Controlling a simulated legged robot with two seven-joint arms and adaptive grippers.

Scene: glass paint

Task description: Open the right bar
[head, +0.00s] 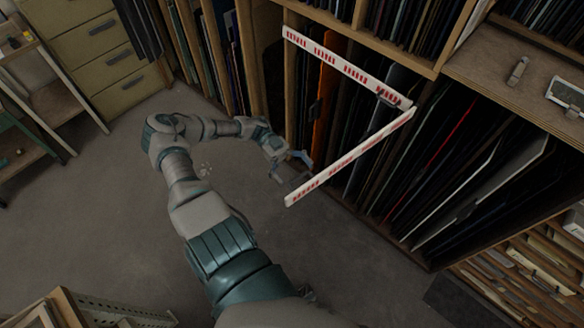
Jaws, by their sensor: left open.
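Two white bars with red marks show in front of the shelf of upright sheets. The upper bar (345,67) runs from the upper left down to a corner at the right. The lower bar (352,157) runs from near that corner down to the left, over the floor, and its end there looks free. My left gripper (292,170) is open and empty, just above and left of that free end in the picture. I cannot tell whether it touches the bar. My right gripper is out of view.
The shelf (430,262) holds many upright sheets and panels. A drawer cabinet (100,55) stands at the upper left, and a rack of small pieces (530,275) at the lower right. The grey floor (90,220) is clear at the left and centre.

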